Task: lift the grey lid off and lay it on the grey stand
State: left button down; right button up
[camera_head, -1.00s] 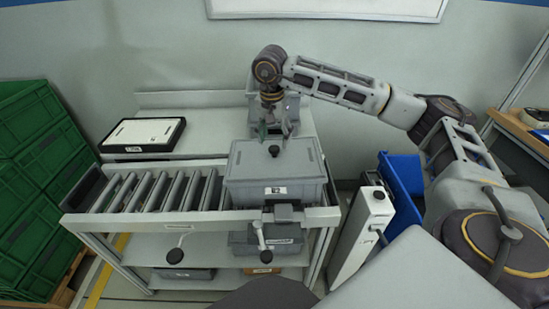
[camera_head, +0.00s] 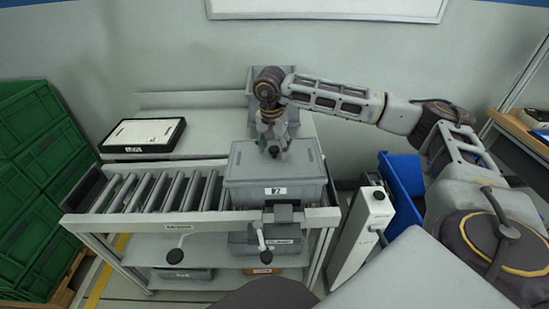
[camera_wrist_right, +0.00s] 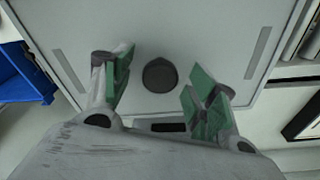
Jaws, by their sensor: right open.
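The grey lid (camera_head: 244,165) lies on a grey crate (camera_head: 240,193) at the right end of the roller conveyor. Its round dark knob (camera_wrist_right: 160,75) shows in the right wrist view. My right gripper (camera_head: 273,146) is over the lid's middle, open. In the right wrist view its green-padded fingers (camera_wrist_right: 160,82) stand on either side of the knob, with gaps between them and it. A grey table (camera_head: 208,135) stands behind the conveyor; I cannot tell for sure that it is the stand. My left gripper is out of view.
A flat black-rimmed white-topped unit (camera_head: 144,134) sits on the table's left part. Another grey crate (camera_head: 291,112) is behind the lidded one. Rollers (camera_head: 165,192) left of the crate are bare. Green crates (camera_head: 38,150) are at left, a blue bin (camera_head: 401,180) at right.

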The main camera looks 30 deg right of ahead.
jog(key=shift+f, duration=0.55)
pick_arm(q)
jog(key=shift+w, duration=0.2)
pick_arm(e)
jog(key=shift+c, duration=0.5)
jog(key=c, duration=1.1)
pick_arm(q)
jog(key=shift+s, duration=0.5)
pick_arm(e)
jog(key=shift+c, duration=0.2)
jog(key=shift+r, duration=0.15)
